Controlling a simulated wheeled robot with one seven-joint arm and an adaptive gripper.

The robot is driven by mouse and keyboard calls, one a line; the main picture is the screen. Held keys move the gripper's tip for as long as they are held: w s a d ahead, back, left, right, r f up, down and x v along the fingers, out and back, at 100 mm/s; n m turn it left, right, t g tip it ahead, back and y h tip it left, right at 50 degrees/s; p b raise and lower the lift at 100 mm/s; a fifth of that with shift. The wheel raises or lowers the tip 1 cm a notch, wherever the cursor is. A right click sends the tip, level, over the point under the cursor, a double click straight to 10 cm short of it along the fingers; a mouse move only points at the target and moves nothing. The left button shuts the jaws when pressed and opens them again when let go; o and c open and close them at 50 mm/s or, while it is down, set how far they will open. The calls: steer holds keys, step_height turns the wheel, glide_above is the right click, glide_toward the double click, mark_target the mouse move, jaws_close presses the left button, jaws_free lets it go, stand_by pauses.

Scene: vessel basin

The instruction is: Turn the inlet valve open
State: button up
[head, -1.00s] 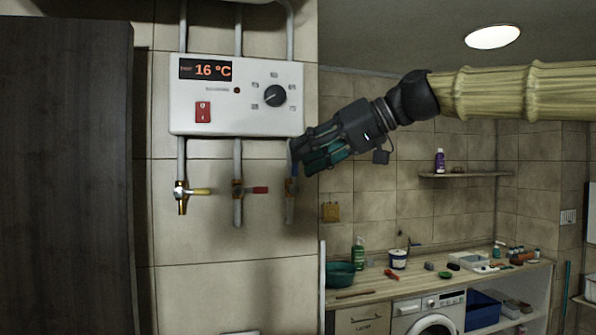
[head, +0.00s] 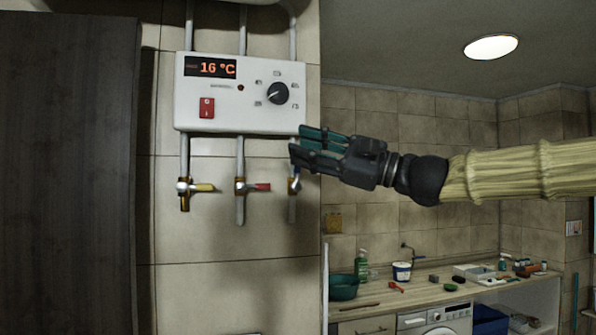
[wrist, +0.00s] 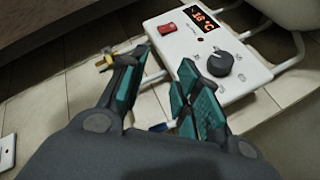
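Three valves hang on pipes below a white heater box (head: 245,95). The left valve has a yellow handle (head: 203,188), and the middle one has a red handle (head: 262,187). No label shows which is the inlet. My gripper (head: 302,148) is by the box's lower right corner. In the wrist view its fingers (wrist: 165,62) are spread, with nothing between them.
The heater's display (head: 211,68) reads 16 °C, with a red switch (head: 207,107) and black dial (head: 278,94) on its front. A dark cabinet (head: 65,170) stands at the left. A counter (head: 420,290) with several items lies behind at the right.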

mark_target(298, 182)
steer(key=w+d+f+m+t+h+b, duration=0.1)
steer(key=w+d+f+m+t, duration=0.25)
steer(key=m, duration=0.45)
steer(key=w+d+f+m+t+h+b, duration=0.1)
steer(key=w+d+f+m+t+h, duration=0.15)
steer(key=m+t, duration=0.4)
steer(key=shift+m+g+y, duration=0.25)
steer(key=shift+m+g, duration=0.45)
steer(key=shift+m, duration=0.05)
steer(key=shift+p+x, duration=2.85)
steer(key=shift+x, duration=2.8)
steer(key=shift+a+f, duration=0.1)
steer(key=shift+f, duration=0.1)
jaws_close()
